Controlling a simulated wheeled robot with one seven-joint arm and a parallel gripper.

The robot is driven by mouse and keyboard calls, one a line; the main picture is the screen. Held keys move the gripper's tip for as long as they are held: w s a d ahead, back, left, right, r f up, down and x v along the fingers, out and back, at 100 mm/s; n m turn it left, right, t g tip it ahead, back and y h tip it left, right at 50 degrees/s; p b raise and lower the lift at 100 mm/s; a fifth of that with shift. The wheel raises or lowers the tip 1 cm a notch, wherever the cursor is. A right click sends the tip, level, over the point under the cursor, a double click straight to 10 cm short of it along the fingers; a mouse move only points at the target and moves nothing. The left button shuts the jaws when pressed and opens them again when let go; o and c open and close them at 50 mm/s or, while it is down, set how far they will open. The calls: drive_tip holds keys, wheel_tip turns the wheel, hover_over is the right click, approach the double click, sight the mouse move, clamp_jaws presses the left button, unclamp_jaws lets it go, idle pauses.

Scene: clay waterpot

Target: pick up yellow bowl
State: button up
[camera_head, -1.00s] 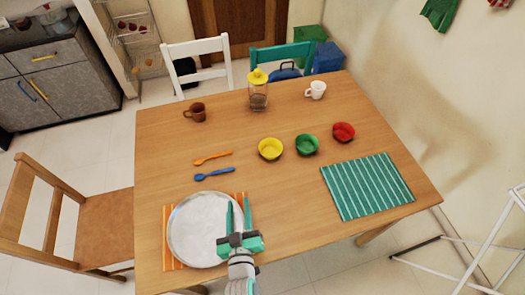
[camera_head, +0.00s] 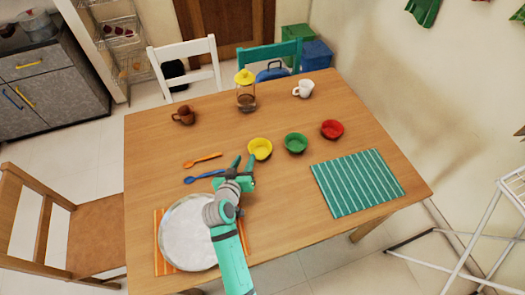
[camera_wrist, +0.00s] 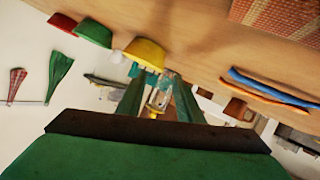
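The yellow bowl (camera_head: 260,149) stands upright on the wooden table, left of the green bowl. In the wrist view the yellow bowl (camera_wrist: 146,52) shows just beyond my fingertips, a little above and left of them in the picture. My gripper (camera_head: 244,161) is just left of and in front of the bowl, low over the table. Its two green fingers are apart with nothing between them, and they also show in the wrist view (camera_wrist: 155,90). I cannot tell whether a finger touches the bowl.
A green bowl (camera_head: 296,143) and a red bowl (camera_head: 332,129) stand to the right. Orange (camera_head: 203,160) and blue (camera_head: 204,177) spoons lie left of my gripper. A glass jar (camera_head: 246,96) with a yellow lid stands behind. A plate (camera_head: 185,235) and striped mat (camera_head: 357,183) are nearer.

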sight(252, 145)
drive_tip(key=x, duration=0.8)
drive_tip(key=shift+w+d+f, duration=0.1)
drive_tip(key=shift+w+f, duration=0.05)
drive_tip(key=shift+w, duration=0.25)
clamp_jaws()
